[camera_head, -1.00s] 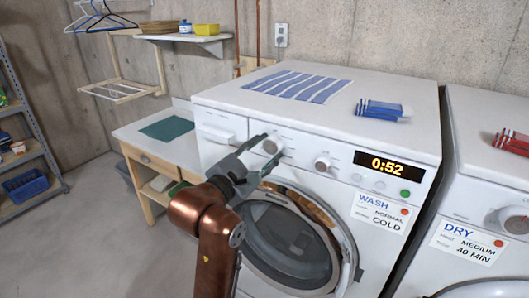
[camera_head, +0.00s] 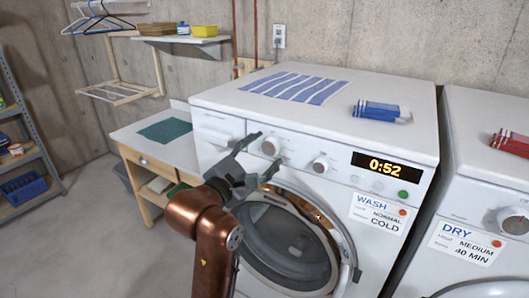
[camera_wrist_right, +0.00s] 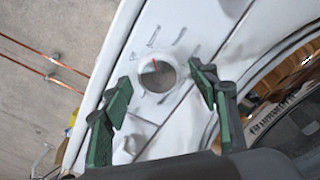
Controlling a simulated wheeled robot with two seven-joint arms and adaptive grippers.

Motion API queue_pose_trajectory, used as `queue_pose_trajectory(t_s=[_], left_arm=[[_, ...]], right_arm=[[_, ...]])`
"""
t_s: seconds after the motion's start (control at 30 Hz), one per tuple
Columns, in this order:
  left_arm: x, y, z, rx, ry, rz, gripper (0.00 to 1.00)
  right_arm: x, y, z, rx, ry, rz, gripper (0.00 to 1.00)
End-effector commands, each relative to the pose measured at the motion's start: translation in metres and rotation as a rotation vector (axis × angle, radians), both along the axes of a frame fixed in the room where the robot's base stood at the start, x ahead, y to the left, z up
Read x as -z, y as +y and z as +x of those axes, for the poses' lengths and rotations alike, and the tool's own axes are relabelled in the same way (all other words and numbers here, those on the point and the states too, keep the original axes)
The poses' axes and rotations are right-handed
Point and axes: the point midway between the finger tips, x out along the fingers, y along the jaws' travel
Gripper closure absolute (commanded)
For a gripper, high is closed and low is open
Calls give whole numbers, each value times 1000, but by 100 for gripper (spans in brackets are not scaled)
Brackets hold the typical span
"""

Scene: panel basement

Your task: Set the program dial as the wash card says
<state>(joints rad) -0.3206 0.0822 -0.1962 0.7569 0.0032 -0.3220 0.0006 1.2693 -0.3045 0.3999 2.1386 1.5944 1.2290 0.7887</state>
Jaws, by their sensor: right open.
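The washer (camera_head: 330,125) has two round white dials on its front panel. The left dial (camera_head: 271,146) sits just beyond the tips of my right gripper (camera_head: 262,151); the right dial (camera_head: 320,165) is nearer the display. In the right wrist view the dial (camera_wrist_right: 158,75), with a red pointer mark, lies between my two open green fingers, with no clear contact. Marks ring it, too small to read. The wash card (camera_head: 377,213) reads WASH, NORMAL, COLD, with a red dot. My left gripper is not in view.
The display (camera_head: 386,167) shows 0:52, with a green button (camera_head: 403,194) below. The round washer door (camera_head: 290,245) is under my right gripper. A dryer with its DRY card (camera_head: 467,243) stands at right. Folded cloths (camera_head: 381,109) lie on the washer.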

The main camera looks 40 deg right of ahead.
Motion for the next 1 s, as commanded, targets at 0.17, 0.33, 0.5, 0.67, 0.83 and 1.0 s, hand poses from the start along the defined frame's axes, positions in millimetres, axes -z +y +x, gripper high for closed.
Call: queue_pose_trajectory(t_s=[0.17, 0.33, 0.5, 0.67, 0.83, 1.0], left_arm=[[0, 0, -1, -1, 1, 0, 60], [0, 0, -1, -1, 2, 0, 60], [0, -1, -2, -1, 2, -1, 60], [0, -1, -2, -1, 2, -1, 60], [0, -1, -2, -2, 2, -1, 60], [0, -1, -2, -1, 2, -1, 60]], right_arm=[[0, 24, -9, -5, -1, 1, 45], [0, 57, -23, -5, 0, -1, 45], [0, 86, -35, -1, 0, -3, 45], [0, 103, -43, -1, 0, -2, 45], [0, 109, -45, 1, 0, 0, 45], [0, 109, -46, 0, 0, 0, 45]])
